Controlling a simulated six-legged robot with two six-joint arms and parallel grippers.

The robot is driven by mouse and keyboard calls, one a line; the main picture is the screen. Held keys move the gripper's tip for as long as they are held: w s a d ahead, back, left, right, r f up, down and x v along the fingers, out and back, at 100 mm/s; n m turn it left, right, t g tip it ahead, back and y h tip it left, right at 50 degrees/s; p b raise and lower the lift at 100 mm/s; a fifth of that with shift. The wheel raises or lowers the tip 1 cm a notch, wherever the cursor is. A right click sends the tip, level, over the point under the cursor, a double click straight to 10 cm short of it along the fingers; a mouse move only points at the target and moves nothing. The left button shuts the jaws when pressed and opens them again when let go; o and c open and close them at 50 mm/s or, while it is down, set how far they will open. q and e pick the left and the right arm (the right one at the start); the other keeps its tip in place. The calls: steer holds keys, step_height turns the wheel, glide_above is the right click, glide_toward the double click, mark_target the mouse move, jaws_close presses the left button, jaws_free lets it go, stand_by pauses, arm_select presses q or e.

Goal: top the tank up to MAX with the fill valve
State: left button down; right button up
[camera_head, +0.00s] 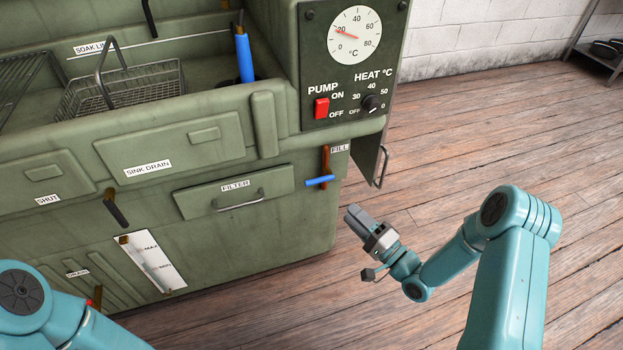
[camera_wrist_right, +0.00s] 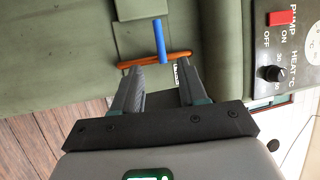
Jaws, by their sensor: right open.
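The fill valve has a blue lever (camera_head: 320,181) lying crosswise on a copper pipe (camera_head: 326,160), beside the FILL label (camera_head: 340,149) on the green washer's front. The lever (camera_wrist_right: 159,40) and pipe (camera_wrist_right: 180,55) also show in the right wrist view, ahead of the fingertips. My right gripper (camera_head: 352,217) is open and empty, apart from the lever and to its lower right; its two fingers (camera_wrist_right: 159,72) frame the pipe in the wrist view. The white level gauge (camera_head: 152,263) with a MAX mark is low on the front; its liquid level is too small to tell. My left gripper is out of view.
A filter drawer (camera_head: 236,192) is left of the valve. The control panel (camera_head: 355,55) with red pump switch (camera_head: 321,108) and heat knob (camera_head: 371,103) is above it. A dark lever (camera_head: 116,209) hangs by the sink drain. Floor (camera_head: 440,150) right of the washer is clear.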

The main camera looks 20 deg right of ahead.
mark_target(317, 180)
steer(key=b+x, duration=0.3)
steer(key=x, duration=1.1)
steer(key=shift+w+d+f, duration=0.1)
steer(key=shift+w+d, duration=0.05)
steer(key=shift+w, duration=0.15)
steer(key=shift+w+a+r, duration=0.2)
steer(key=shift+w, duration=0.3)
jaws_close()
